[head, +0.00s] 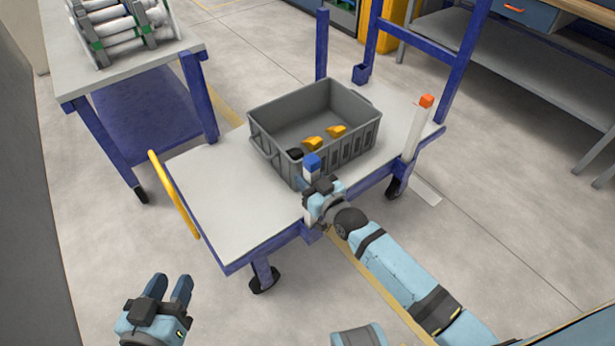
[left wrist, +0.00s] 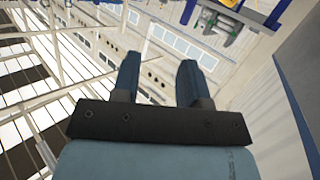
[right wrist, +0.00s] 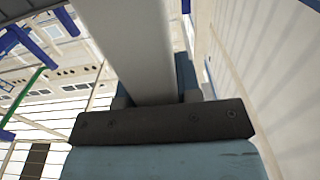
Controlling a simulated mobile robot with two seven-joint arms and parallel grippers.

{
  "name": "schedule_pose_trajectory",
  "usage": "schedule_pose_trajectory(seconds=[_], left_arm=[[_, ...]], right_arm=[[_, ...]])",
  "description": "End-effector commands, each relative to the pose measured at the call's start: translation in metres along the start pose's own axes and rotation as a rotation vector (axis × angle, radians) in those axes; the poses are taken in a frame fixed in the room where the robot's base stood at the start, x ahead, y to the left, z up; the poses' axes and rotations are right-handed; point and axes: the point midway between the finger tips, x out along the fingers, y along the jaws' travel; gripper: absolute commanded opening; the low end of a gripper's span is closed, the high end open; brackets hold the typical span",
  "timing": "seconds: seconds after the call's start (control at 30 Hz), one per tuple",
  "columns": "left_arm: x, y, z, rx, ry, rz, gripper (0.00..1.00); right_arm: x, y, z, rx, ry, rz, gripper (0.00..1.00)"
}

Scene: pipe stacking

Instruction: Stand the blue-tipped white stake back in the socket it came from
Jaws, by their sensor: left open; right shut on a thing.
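The blue-tipped white stake (head: 312,164) is upright at the near long edge of the cart, in front of the grey crate. My right gripper (head: 311,188) is shut on it below the blue tip. The white shaft (right wrist: 140,45) also fills the middle of the right wrist view. A blue part (head: 311,234) of the cart edge shows just below the stake; whether the stake's foot is inside a socket there, I cannot tell. An empty-looking blue socket (head: 361,74) is at the cart's far side. My left gripper (head: 171,284) is open and empty, left of the cart.
The cart's pale deck (head: 225,205) is bare on the left. The grey crate (head: 348,150) holds yellow pieces and a black one. An orange-tipped white stake (head: 417,128) stands at the right corner. A yellow handle (head: 174,194) and blue posts edge the cart. A table (head: 130,68) with pipes stands upper left.

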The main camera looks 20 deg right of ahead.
Motion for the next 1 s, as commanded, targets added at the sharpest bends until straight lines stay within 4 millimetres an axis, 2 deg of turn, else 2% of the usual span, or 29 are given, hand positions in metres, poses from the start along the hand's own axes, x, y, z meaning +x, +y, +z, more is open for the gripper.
schedule_pose_trajectory(seconds=[0.33,0.37,0.47,0.8,0.87,1.0], left_arm=[[0.002,0.001,-0.001,-0.002,0.004,0.004,0.4],[0.002,0.001,0.0,-0.002,0.003,0.004,0.4],[0.001,0.001,0.001,-0.003,-0.001,0.002,0.4],[-0.001,-0.001,0.004,-0.003,-0.011,-0.003,0.4],[-0.001,-0.001,0.004,-0.002,-0.016,-0.005,0.4],[-0.003,-0.005,0.008,0.007,-0.056,-0.017,0.4]], right_arm=[[0.0,0.0,0.0,0.0,0.002,0.0,0.0],[0.0,0.0,0.0,0.0,0.002,0.0,0.39],[0.0,0.0,0.0,0.0,0.001,0.0,0.61],[-0.004,0.0,0.001,0.0,-0.002,0.0,0.61],[-0.009,0.0,0.001,-0.001,-0.003,0.0,0.61],[-0.034,0.0,0.0,0.0,-0.004,-0.001,0.61]])
